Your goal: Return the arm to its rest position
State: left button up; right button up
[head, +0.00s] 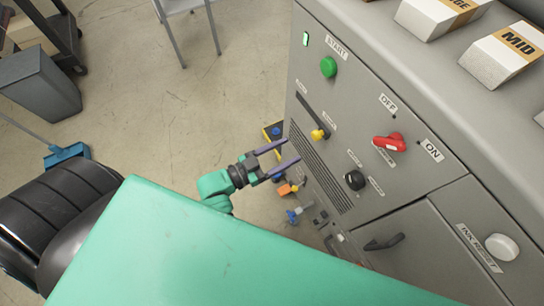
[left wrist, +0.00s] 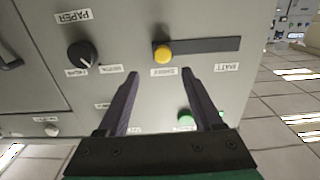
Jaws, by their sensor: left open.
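My left gripper (head: 293,150) is open and empty in front of the grey machine's front panel (head: 340,105). In the left wrist view its two dark fingers (left wrist: 160,72) point toward the panel, spread apart. A yellow slider knob (head: 318,134) sits on a dark slot beyond the fingertips; it also shows in the left wrist view (left wrist: 163,53), just past the gap between the fingers. The gripper appears apart from the knob. My right gripper is not in view.
The panel also carries a green button (head: 328,67), a red switch (head: 389,143) and a black knob (head: 354,180). Labelled boxes (head: 503,54) stand on top of the machine.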

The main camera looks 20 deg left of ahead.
pick_arm(q)
jog(key=v, duration=0.4)
jog(key=shift+s, duration=0.1)
